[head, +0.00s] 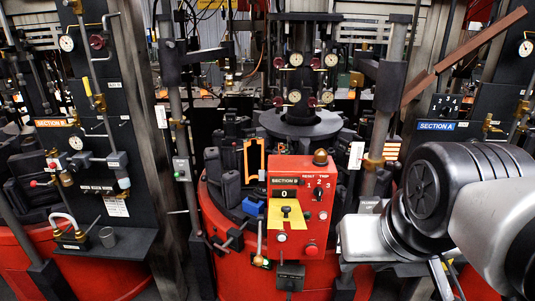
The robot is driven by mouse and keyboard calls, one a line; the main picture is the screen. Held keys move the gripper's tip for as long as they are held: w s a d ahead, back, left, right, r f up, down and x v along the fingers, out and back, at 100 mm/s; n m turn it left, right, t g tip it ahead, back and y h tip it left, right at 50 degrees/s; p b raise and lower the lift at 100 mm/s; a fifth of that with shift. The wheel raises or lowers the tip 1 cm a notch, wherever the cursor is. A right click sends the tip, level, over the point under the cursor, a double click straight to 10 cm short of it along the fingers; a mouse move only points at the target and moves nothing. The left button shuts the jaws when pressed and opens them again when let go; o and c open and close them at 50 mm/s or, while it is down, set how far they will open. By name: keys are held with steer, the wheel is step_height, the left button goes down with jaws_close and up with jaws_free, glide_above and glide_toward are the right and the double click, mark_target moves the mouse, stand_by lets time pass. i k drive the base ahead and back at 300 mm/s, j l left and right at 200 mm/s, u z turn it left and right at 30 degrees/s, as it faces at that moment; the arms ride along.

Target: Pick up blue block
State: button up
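A small blue block (253,208) sits at the front rim of the red round machine, just left of the red control box. My arm comes in from the right edge, with a large black joint and silver links. A silver, box-like part at the arm's left end may belong to my gripper (365,238). It is to the right of the red control box and clearly apart from the blue block. I cannot make out the fingers, so their opening is unclear.
The red control box (298,208), marked Section B, stands right of the block. An orange frame (254,158) rises behind the block. A lever with a pale handle (260,240) is just below it. Dark posts and gauge panels flank the machine.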

mark_target(252, 205)
steer(key=i+j+z, duration=0.3)
steer(key=j, duration=0.4)
steer(key=j+z, duration=0.35)
steer(key=j, duration=0.4)
steer(key=j+z, duration=0.3)
steer(key=j, duration=0.45)
steer(key=i+j+z, duration=0.2)
steer(key=i+j, duration=0.15)
